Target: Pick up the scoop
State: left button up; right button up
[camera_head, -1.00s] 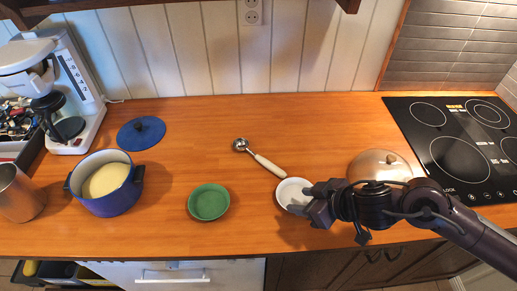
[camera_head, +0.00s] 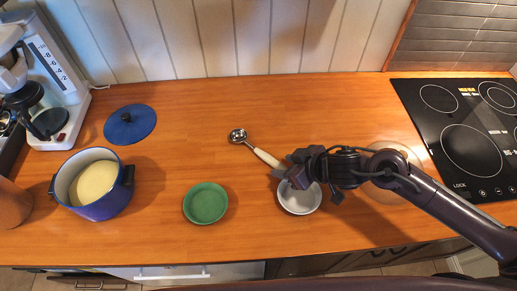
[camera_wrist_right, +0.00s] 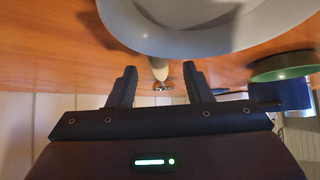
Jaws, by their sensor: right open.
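The scoop (camera_head: 254,149) lies on the wooden counter, with a round metal bowl at its far left end and a pale handle running toward my right gripper. My right gripper (camera_head: 288,173) is at the near end of the handle, above the back edge of the white bowl. In the right wrist view, the scoop (camera_wrist_right: 159,69) shows between the two spread fingers of my right gripper (camera_wrist_right: 158,72), its handle partly hidden by the white bowl. The right gripper is open, and I see no grip on the handle. My left gripper is not in view.
A white bowl (camera_head: 300,203) sits just in front of the right gripper. A green bowl (camera_head: 205,203), a blue pot (camera_head: 101,206) and a blue lid (camera_head: 130,124) stand to the left. A black cooktop (camera_head: 455,130) is at right. The counter behind the scoop is clear.

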jog(key=shift+w+a+f, duration=0.35)
jog(key=shift+w+f, duration=0.1)
jog(key=shift+w+a+f, duration=0.15)
jog(key=shift+w+f, duration=0.05)
jog(key=shift+f, duration=0.05)
grip_shut()
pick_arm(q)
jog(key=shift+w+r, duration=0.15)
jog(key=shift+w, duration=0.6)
pick_arm(e)
jog(key=shift+r, duration=0.1)
